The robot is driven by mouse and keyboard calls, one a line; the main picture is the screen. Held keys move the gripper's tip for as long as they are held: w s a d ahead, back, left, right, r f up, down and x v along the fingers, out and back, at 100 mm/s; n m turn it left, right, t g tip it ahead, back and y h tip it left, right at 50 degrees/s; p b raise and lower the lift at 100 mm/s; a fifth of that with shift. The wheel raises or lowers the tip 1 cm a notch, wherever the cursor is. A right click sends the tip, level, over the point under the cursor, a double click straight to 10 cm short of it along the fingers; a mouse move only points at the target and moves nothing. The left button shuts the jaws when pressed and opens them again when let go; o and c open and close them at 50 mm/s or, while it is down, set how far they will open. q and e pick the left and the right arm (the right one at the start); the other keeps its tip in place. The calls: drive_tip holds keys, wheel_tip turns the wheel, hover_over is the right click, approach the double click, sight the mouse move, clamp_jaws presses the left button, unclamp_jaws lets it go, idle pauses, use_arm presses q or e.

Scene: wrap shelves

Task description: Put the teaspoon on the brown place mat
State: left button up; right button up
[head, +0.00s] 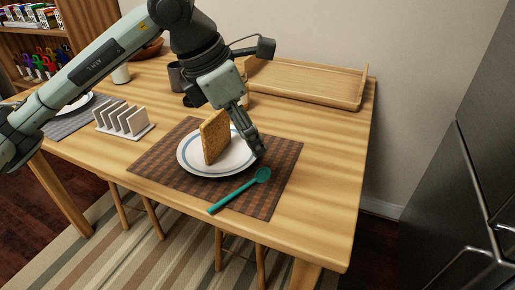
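The teal teaspoon (238,190) lies on the front right part of the brown place mat (285,165). Its bowl end is on the mat near the plate, and its handle tip reaches the mat's front edge, seemingly a little over it. My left gripper (257,150) points down at the right rim of the plate, just behind and above the spoon's bowl. It appears apart from the spoon. Its fingers show from the side, so I cannot tell how far they are open. My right gripper is not in view.
A white plate (190,158) with a blue ring sits on the mat, with a slice of toast (215,136) upright on it. A white toast rack (125,121) stands left, a wooden tray (310,82) behind. The table's right front (325,200) is clear.

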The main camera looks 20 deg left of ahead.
use_arm(q)
drive_tip(key=v, duration=0.7)
drive_tip(key=shift+r, duration=0.2)
drive_tip(key=shift+s+f, duration=0.1)
